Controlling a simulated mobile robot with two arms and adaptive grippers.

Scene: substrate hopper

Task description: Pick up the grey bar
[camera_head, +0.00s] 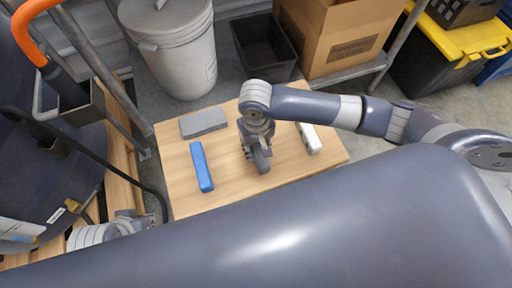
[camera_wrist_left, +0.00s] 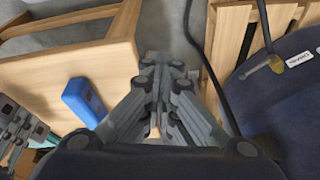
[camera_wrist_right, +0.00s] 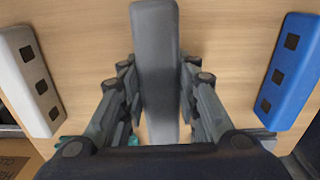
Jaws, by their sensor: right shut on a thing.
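The grey bar (camera_wrist_right: 156,45) lies lengthwise between the fingers of my right gripper (camera_wrist_right: 158,88) in the right wrist view. That gripper is shut on it. In the head view my right gripper (camera_head: 257,148) is over the table, with the bar's near end (camera_head: 262,162) showing below it; the rest is hidden. I cannot tell whether the bar touches the table. My left gripper (camera_wrist_left: 162,75) is empty with its fingers together, beside the table. In the head view it is at the lower left (camera_head: 135,220).
On the wooden table (camera_head: 228,192) are a blue bar (camera_head: 201,167) left of the right gripper, a white bar (camera_head: 309,138) right of it, and a flat grey block (camera_head: 203,123) at the back left. A white bucket (camera_head: 175,50), black bin (camera_head: 264,50) and cardboard box (camera_head: 340,40) stand behind.

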